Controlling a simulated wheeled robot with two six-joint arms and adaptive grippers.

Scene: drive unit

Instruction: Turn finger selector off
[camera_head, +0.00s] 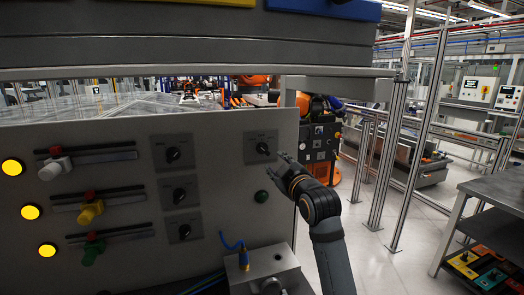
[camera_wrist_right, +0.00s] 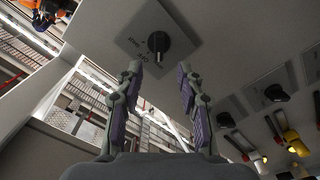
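A black rotary selector knob (camera_head: 262,148) sits on a square grey plate on the grey panel, nearest my right gripper; it also shows in the right wrist view (camera_wrist_right: 158,42). My right gripper (camera_head: 277,162) is close to the panel, just right of and below this knob. In the right wrist view the gripper's two fingers (camera_wrist_right: 159,73) are spread apart with nothing between them. The knob lies ahead of the gap, and I cannot tell if a fingertip touches the plate. My left gripper is not in view.
Several similar knobs (camera_head: 173,154) are left of it on the panel. Sliders with white, yellow and green handles (camera_head: 91,211) and yellow lamps (camera_head: 12,167) are farther left. A workbench (camera_head: 497,190) stands right.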

